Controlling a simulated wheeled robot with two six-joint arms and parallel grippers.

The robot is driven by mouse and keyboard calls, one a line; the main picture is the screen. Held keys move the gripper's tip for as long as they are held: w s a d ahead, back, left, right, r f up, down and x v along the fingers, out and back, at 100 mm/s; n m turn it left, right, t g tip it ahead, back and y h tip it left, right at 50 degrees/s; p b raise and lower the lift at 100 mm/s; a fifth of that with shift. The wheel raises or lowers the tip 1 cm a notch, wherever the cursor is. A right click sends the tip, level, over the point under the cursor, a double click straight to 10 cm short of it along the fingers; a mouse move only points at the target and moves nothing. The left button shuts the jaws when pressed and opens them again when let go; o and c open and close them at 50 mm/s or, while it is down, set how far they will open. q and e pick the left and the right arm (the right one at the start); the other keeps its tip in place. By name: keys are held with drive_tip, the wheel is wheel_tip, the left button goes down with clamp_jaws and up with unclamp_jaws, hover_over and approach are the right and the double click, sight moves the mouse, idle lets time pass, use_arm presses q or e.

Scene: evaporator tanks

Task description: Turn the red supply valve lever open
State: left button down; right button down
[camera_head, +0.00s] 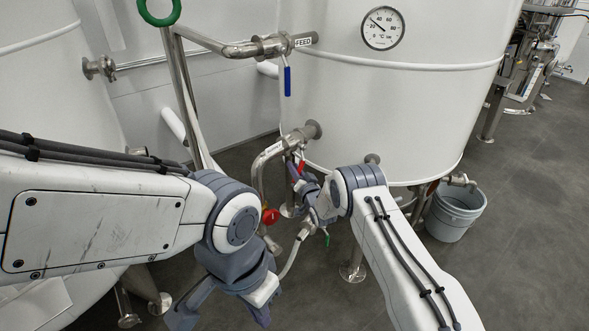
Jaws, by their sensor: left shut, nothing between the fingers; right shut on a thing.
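The red supply valve lever (301,167) shows as a small red piece at the steel pipe valve low on the front of the white tank (410,110). My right gripper (303,178) is at this valve, its fingers shut on the lever; the fingers hide most of it, so its exact angle is hard to tell. My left gripper (262,314) is low in the picture, below and left of the valve, shut and empty, its tips close to the bottom edge.
A blue lever (287,81) hangs from the FEED valve above. A round red part (270,216) and a small green lever (327,240) sit on pipework close to my grippers. A grey bucket (455,212) stands at the right. Open floor (530,220) lies beyond it.

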drive_tip(key=shift+s+a+r+m+g+p, duration=0.4)
drive_tip(key=shift+r+m+g+p, duration=0.15)
drive_tip(key=shift+m, duration=0.4)
drive_tip(key=shift+s+a+r+m+g+p, duration=0.4)
drive_tip(key=shift+r+m+g, duration=0.2)
drive_tip(key=shift+m, duration=0.3)
drive_tip(key=shift+s+a+r+m+g+p, duration=0.35)
drive_tip(key=shift+r+m+g+p, duration=0.2)
drive_tip(key=shift+m, duration=0.4)
drive_tip(key=c, duration=0.8)
unclamp_jaws()
drive_tip(key=shift+r, duration=0.1)
